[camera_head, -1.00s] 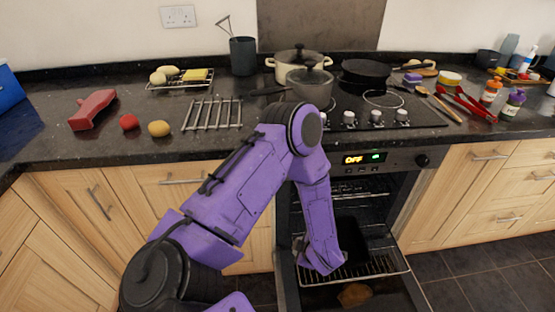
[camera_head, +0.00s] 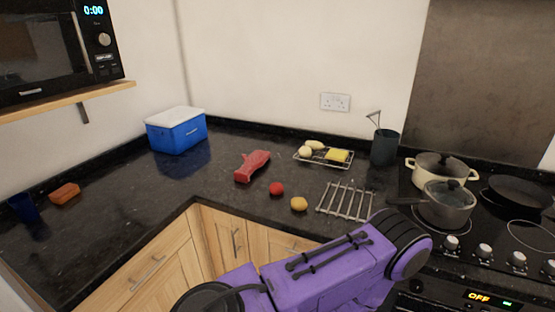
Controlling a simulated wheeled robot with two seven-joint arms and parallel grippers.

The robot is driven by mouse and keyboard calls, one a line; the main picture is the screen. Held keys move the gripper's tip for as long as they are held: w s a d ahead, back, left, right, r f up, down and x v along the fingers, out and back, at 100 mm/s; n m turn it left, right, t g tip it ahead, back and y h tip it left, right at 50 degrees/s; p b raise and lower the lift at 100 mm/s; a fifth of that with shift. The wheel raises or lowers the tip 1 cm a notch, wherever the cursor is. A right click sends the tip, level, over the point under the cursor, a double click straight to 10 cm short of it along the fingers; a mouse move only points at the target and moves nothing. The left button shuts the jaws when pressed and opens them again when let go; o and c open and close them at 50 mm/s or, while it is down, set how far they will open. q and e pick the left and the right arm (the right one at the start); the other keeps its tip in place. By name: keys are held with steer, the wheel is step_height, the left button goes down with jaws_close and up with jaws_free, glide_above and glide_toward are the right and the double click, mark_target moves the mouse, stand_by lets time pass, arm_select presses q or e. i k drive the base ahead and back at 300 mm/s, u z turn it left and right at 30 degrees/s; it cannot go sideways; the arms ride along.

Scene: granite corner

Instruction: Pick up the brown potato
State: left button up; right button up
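A small round yellow-brown item (camera_head: 299,204) lies on the dark counter near its front edge. It may be the potato, but it is too small to be sure. A red round item (camera_head: 276,188) lies just left of it. A purple arm of mine crosses the lower right in front of the counter, and its far end is out of view. Neither gripper is in view.
A wire rack (camera_head: 346,201) lies right of the yellow-brown item. Behind stands a raised rack (camera_head: 302,160) with pale round items and a yellow block. A red object (camera_head: 252,166), blue cooler (camera_head: 177,131) and pots on the hob (camera_head: 446,204) surround it. The left counter is mostly clear.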

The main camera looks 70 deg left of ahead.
mark_target(299, 204)
steer(key=u, duration=1.95)
